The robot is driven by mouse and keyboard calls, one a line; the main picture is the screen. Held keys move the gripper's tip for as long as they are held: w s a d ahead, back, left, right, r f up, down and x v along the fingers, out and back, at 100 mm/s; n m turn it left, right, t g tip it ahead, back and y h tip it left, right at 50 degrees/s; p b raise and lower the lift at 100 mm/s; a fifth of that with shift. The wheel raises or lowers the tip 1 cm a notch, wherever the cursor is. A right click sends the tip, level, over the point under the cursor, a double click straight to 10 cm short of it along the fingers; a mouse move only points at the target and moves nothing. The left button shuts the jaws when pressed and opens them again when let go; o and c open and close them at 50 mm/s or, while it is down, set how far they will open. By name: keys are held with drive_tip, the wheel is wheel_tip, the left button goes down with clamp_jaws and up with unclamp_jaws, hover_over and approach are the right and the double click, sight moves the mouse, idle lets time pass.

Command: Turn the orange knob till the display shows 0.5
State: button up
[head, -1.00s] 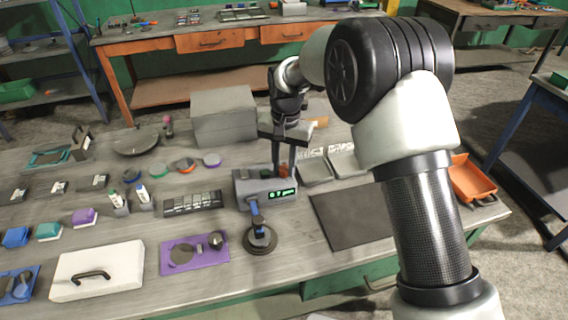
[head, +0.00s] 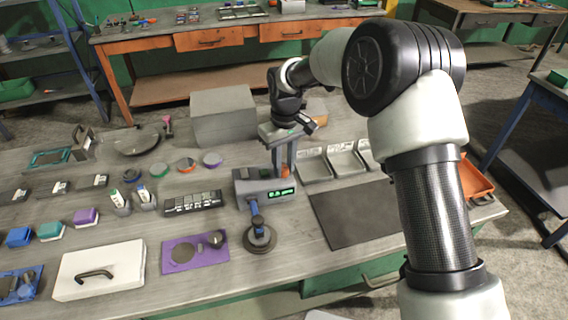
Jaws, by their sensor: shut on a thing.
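A grey device (head: 245,190) stands on the bench with a lit green display (head: 281,194) on its front. The digits are small and blurred, and I cannot read them with certainty. The orange knob (head: 285,172) sits on top of the device at its right, and only a little of it shows between my fingers. My gripper (head: 284,166) points down from above and is shut on the knob, its fingers hiding most of it.
A blue-handled tool on a round black base (head: 259,239) stands in front of the device. A large grey box (head: 223,116) is behind it. Grey trays (head: 345,161) and a dark mat (head: 352,213) lie to the right. A black slotted holder (head: 193,202) lies to the left.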

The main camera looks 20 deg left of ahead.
sight(285, 167)
drive_tip(key=shift+n, duration=0.8)
drive_tip(key=o, duration=1)
drive_tip(key=shift+o, duration=0.2)
drive_tip(key=shift+r, duration=0.15)
wheel_tip(285, 167, up, 17)
drive_tip(key=p, duration=0.1)
drive_tip(key=shift+w, duration=0.15)
drive_tip(key=shift+d+r, duration=0.1)
drive_tip(key=shift+r, duration=0.05)
